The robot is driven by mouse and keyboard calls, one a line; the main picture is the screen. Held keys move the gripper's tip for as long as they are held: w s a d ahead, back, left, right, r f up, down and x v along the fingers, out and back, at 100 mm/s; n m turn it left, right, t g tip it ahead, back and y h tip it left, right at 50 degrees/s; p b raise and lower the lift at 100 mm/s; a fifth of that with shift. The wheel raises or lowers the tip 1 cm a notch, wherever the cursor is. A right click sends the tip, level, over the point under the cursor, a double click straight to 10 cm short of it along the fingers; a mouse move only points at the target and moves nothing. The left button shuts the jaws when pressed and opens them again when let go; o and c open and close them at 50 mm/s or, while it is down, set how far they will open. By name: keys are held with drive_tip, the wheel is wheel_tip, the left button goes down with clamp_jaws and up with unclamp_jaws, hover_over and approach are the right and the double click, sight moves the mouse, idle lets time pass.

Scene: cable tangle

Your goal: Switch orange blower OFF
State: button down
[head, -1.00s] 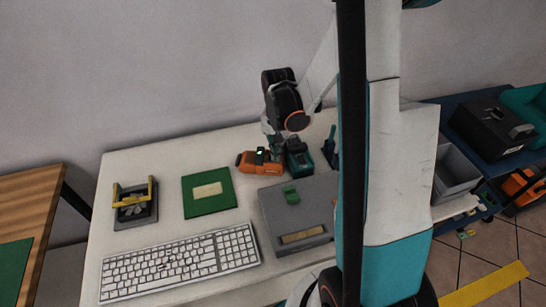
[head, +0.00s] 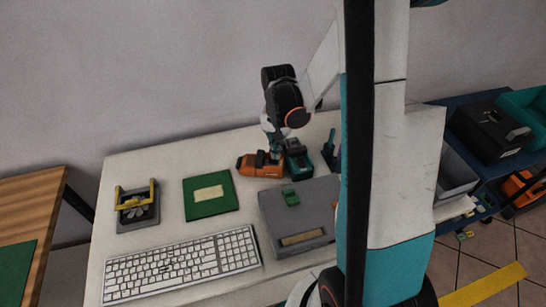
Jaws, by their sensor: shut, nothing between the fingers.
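The orange blower (head: 259,165) lies on the white table, near its back edge, left of a dark teal tool. My gripper (head: 275,153) points down at the right end of the blower and seems to touch it or hover just above it. It is shut with nothing held. The blower's switch is hidden or too small to make out, so I cannot tell its state.
A dark teal tool (head: 298,160) stands close to the right of my gripper. A grey case (head: 300,222), a green board (head: 208,206), a grey fan unit with yellow handles (head: 137,214) and a white keyboard (head: 180,266) share the table.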

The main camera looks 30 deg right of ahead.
sight(276, 161)
drive_tip(key=shift+r+p, duration=1.2)
drive_tip(key=shift+r, duration=0.8)
drive_tip(key=s+a+r+n+t, duration=0.3)
drive_tip(key=a+r+n+t, duration=0.1)
drive_tip(key=a+r, duration=0.75)
drive_tip(key=s+a+r+n+t+b, duration=0.1)
drive_tip(key=s+r+n, duration=0.4)
drive_tip(key=s, duration=0.5)
drive_tip(key=shift+a+r+t, duration=0.65)
drive_tip(key=shift+a+t, duration=0.2)
drive_tip(key=shift+t, duration=0.25)
